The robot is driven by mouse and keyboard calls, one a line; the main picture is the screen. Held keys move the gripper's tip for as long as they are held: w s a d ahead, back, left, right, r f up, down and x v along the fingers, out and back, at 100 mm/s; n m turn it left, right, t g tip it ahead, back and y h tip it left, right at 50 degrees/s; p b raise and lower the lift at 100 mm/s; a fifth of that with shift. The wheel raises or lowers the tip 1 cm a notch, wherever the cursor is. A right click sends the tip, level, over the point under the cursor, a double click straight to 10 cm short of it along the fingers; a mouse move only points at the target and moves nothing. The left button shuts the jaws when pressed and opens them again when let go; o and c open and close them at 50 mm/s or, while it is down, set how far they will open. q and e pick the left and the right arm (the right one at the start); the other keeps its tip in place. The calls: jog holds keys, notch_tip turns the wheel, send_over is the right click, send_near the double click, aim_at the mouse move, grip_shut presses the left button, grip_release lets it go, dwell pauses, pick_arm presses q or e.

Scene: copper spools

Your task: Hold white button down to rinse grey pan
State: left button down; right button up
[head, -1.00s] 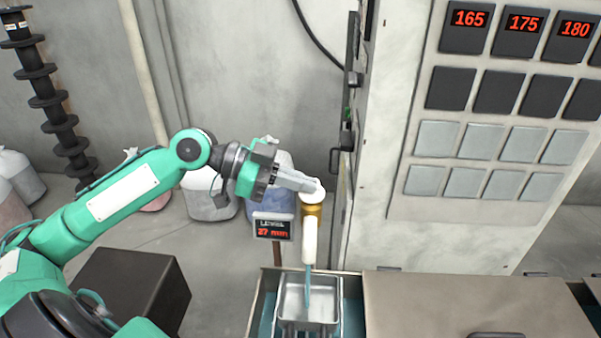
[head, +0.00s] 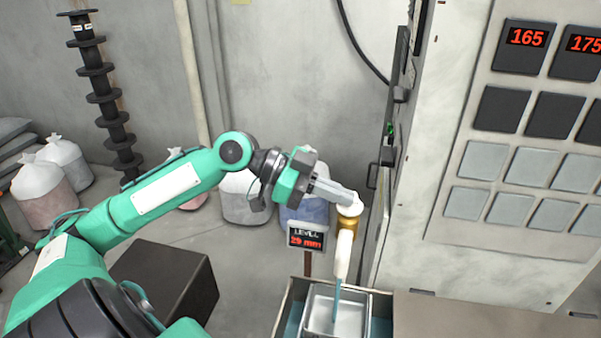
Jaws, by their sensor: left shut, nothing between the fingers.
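The white button (head: 351,206) sits on top of a brass-collared tap with a white spout (head: 343,255). My left gripper (head: 350,200) is shut, with its fingertips against the button. A blue-green stream (head: 336,303) runs from the spout into the grey pan (head: 358,297), which sits below in a tank and is cut off by the bottom edge. A level display (head: 306,239) left of the spout reads 29 mm. My right gripper is out of view.
A large pale cabinet (head: 437,150) with red readouts stands close on the right. Several sacks (head: 244,198) stand behind my left arm. A dark box (head: 165,279) is on the floor at left. A metal cover (head: 470,320) lies right of the pan.

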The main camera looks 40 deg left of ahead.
pick_arm(q)
jog(key=shift+s+a+f, duration=0.15)
jog(key=shift+a+f, duration=0.05)
jog(key=shift+a, duration=0.2)
jog(key=b+v, duration=0.5)
jog(key=v, duration=0.8)
jog(key=shift+d+r+b, duration=0.2)
jog(key=shift+r+b, duration=0.05)
jog(key=shift+b, duration=0.1)
